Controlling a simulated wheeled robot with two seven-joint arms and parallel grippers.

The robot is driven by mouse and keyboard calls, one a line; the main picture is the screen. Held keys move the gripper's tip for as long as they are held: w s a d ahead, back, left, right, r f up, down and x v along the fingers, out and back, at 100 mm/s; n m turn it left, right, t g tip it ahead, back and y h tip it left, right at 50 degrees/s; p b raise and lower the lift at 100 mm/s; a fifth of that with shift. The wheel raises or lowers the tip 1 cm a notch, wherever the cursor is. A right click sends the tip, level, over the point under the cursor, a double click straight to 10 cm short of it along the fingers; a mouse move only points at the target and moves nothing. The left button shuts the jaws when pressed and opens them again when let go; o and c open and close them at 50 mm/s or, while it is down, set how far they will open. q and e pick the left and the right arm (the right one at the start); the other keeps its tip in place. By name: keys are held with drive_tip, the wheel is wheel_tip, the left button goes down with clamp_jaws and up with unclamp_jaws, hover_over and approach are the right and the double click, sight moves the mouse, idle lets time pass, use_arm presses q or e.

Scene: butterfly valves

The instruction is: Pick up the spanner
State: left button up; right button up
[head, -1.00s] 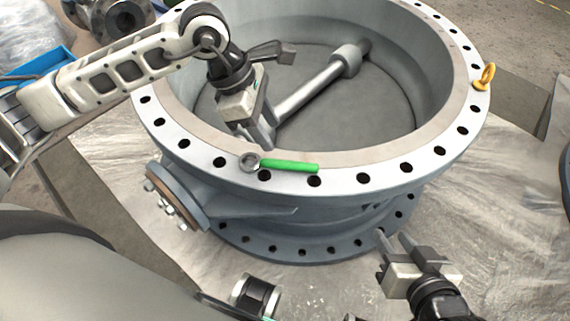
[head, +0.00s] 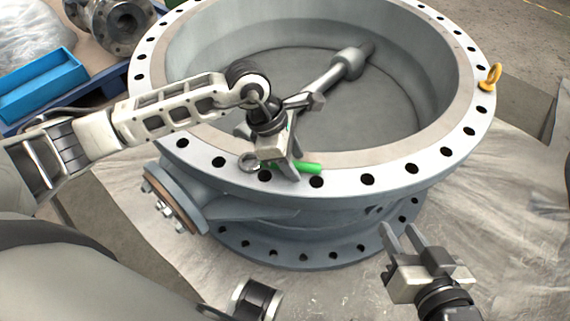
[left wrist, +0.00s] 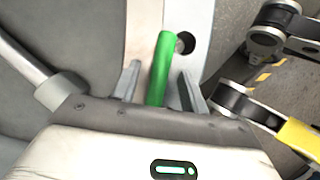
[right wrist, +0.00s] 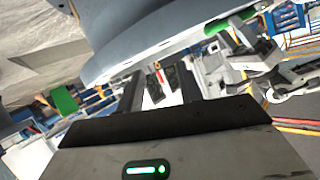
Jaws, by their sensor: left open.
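The spanner has a green handle (head: 308,168) and a grey ring end (head: 250,163). It lies on the near part of the valve's flange (head: 395,170). My left gripper (head: 285,176) is over the middle of the spanner and hides part of it. In the left wrist view the green handle (left wrist: 160,75) stands between the two open fingers (left wrist: 157,88), with gaps on both sides. My right gripper (head: 405,240) is open and empty, in front of the valve at the right. Its parted fingers (right wrist: 158,90) also show in the right wrist view.
The big round valve body stands on a pale sheet (head: 500,230). A shaft (head: 330,78) crosses its hollow. A yellow lifting eye (head: 490,77) rises from the flange at the right. A blue crate (head: 42,85) is at the far left.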

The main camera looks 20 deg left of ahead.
use_arm(q)
clamp_jaws()
drive_tip(key=shift+r, duration=0.1)
use_arm(e)
drive_tip(key=shift+s+f, duration=0.1)
drive_tip(key=shift+f, duration=0.15)
use_arm(q)
drive_tip(key=shift+r, duration=0.1)
drive_tip(key=shift+r, duration=0.2)
drive_tip(key=r, duration=0.1)
drive_tip(key=r+p, duration=0.1)
drive_tip(key=r, duration=0.1)
drive_tip(key=shift+s+a+r, duration=0.15)
drive_tip(key=shift+s+r, duration=0.05)
drive_tip(key=s+a+r+p, duration=0.2)
drive_tip(key=s+a+r, duration=0.1)
drive_tip(key=s+r, duration=0.6)
drive_tip(key=s, duration=0.4)
drive_tip(key=shift+a, duration=0.25)
use_arm(e)
drive_tip(key=shift+s+d+f+g+h, duration=0.1)
drive_tip(key=shift+d+f+g+h, duration=0.15)
drive_tip(key=shift+f+g, duration=0.3)
drive_tip(key=shift+d+f+g+h, duration=0.25)
drive_tip(key=shift+f+g, duration=0.2)
drive_tip(key=shift+f, duration=0.1)
